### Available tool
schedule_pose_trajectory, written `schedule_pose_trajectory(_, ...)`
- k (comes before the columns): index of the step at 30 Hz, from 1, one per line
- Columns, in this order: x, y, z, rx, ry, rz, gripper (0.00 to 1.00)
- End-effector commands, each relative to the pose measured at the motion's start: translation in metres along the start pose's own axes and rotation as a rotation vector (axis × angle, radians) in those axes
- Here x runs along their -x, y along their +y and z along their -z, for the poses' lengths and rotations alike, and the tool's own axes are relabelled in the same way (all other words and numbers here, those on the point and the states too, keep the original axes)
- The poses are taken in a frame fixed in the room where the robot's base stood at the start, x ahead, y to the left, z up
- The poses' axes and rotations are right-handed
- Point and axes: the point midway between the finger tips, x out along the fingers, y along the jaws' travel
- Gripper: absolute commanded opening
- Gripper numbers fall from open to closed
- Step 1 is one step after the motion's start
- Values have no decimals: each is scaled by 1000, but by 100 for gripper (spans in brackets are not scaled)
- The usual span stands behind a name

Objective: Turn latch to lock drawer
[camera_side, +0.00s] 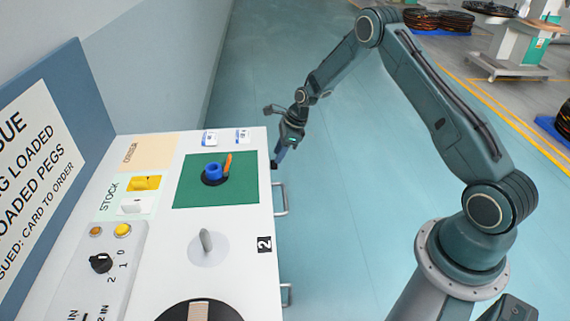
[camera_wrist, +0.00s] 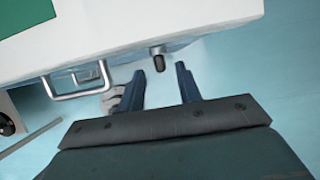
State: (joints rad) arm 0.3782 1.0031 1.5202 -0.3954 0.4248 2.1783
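The latch (camera_wrist: 158,58) is a small dark-tipped knob sticking out of the white cabinet's side, near its far corner. It shows in the side view (camera_side: 273,164) as a small dark piece at the cabinet edge. My gripper (camera_wrist: 160,75) is open, with one dark finger on each side of the knob's tip and a gap to each. In the side view my gripper (camera_side: 281,155) hangs beside that edge, fingers pointing down and toward the cabinet. The drawer's metal handle (camera_wrist: 76,94) is left of the latch; it also shows in the side view (camera_side: 284,199).
The cabinet top (camera_side: 240,200) holds a green mat (camera_side: 188,193) with a blue spool (camera_side: 213,171) and orange piece. A second handle (camera_side: 288,294) is nearer the camera. A sign board (camera_side: 30,170) stands at left.

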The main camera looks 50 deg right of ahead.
Motion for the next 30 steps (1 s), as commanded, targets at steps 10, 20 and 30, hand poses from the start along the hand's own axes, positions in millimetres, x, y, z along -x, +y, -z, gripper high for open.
schedule_pose_trajectory(10, -38, 0, 0, 1, 0, -1, 35)
schedule_pose_trajectory(20, -44, 0, 0, 1, -1, 0, 35)
schedule_pose_trajectory(30, -44, 0, 0, 1, 0, 0, 1)
